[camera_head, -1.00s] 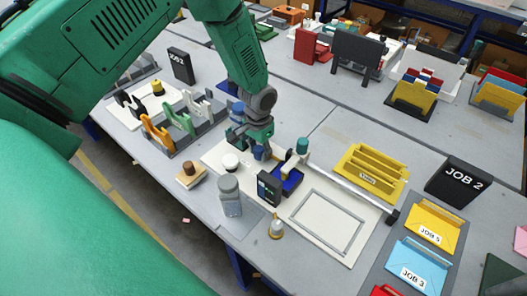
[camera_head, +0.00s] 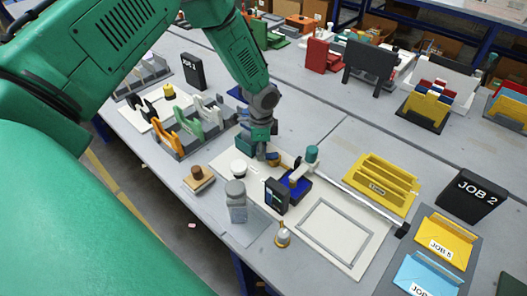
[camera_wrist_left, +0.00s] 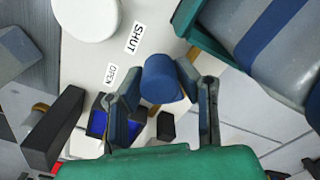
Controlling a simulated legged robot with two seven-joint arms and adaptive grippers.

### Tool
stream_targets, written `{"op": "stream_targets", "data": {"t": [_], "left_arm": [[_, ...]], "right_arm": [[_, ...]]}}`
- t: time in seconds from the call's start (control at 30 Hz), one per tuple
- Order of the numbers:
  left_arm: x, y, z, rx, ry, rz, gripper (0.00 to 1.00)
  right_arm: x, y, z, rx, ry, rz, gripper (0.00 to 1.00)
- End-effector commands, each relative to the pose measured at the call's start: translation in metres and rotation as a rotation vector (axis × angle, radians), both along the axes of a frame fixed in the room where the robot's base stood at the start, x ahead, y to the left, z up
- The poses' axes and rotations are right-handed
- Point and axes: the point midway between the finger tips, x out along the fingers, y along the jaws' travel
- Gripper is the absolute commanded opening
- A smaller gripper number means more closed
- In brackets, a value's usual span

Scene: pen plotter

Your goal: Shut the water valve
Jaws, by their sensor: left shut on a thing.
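In the left wrist view, the valve's blue rounded handle (camera_wrist_left: 160,80) stands between the fingers of my left gripper (camera_wrist_left: 162,92), which is shut on it. SHUT (camera_wrist_left: 134,38) and OPEN (camera_wrist_left: 111,75) labels lie beside it on the white board. In the head view, my left gripper (camera_head: 264,152) points down at the board (camera_head: 250,188), and its fingers partly hide the valve. I cannot tell from these views exactly which label the handle points to. My right gripper is not in view.
A small bell (camera_head: 283,237) stands in front.

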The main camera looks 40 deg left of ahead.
Motion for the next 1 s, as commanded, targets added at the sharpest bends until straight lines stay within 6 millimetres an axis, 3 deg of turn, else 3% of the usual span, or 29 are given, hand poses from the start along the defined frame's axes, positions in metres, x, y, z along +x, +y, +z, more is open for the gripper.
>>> {"op": "stream_targets", "data": {"t": [0.77,0.8,0.83,0.87,1.0], "left_arm": [[0.0059,0.0073,0.0019,0.006,-0.003,-0.108,0.00],[0.0060,0.0073,0.0019,0.006,-0.004,-0.108,0.31],[0.0061,0.0074,0.0019,0.006,-0.004,-0.108,0.42],[0.0061,0.0072,0.0018,0.006,-0.004,-0.107,0.48],[0.0054,0.0059,0.0008,0.004,-0.002,-0.108,0.48]], "right_arm": [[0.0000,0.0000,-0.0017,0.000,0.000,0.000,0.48],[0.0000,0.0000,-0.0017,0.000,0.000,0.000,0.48],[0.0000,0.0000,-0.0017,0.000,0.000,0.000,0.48],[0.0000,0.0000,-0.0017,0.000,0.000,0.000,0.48],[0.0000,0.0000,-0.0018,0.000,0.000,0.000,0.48]]}}
